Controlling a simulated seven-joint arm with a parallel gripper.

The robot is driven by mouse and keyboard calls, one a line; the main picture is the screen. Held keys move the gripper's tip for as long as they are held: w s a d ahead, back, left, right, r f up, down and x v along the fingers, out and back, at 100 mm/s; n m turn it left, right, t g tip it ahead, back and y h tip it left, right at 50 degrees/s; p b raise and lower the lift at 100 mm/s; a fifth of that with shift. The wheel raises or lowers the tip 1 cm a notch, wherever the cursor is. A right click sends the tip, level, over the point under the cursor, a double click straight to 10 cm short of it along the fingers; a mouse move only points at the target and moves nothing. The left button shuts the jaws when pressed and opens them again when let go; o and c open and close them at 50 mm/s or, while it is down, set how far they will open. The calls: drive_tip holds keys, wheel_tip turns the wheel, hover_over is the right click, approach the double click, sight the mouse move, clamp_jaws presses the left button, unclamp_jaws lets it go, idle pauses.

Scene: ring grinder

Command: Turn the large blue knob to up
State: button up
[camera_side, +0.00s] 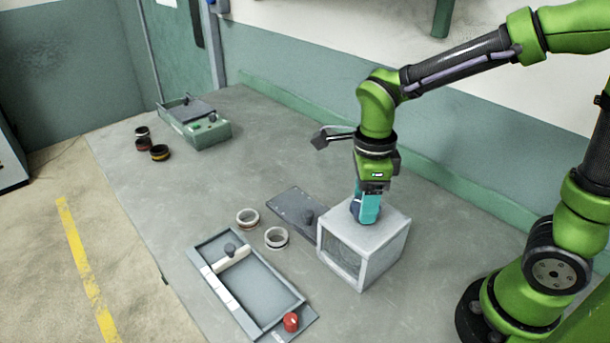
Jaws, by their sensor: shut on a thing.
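The large blue knob (356,209) sits on top of the light grey box (386,242). Only a dark blue part of it shows beside my gripper's fingers. My gripper (366,208) points down onto the box top, with its teal fingers shut on the knob. The fingers hide most of the knob, so I cannot tell which way it points.
A grey tray (282,320) with a red knob (291,322) lies in front. Two pale rings (276,238) and a dark plate (290,206) lie left of the box. A green device (195,125) and several dark rings (159,152) stand at the far left.

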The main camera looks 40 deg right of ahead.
drive_tip(key=n, duration=0.6)
drive_tip(key=shift+r+n, duration=0.1)
drive_tip(key=shift+n, duration=0.2)
drive_tip(key=n, duration=0.6)
drive_tip(key=shift+s, duration=0.15)
drive_tip(key=n, duration=0.6)
drive_tip(key=shift+n, duration=0.3)
drive_tip(key=n, duration=0.5)
drive_tip(key=shift+n, duration=0.3)
drive_tip(key=n, duration=0.6)
drive_tip(key=shift+d, duration=0.15)
drive_tip(key=n, duration=0.6)
drive_tip(key=shift+n, duration=0.3)
drive_tip(key=n, duration=1.2)
drive_tip(key=shift+n, duration=0.3)
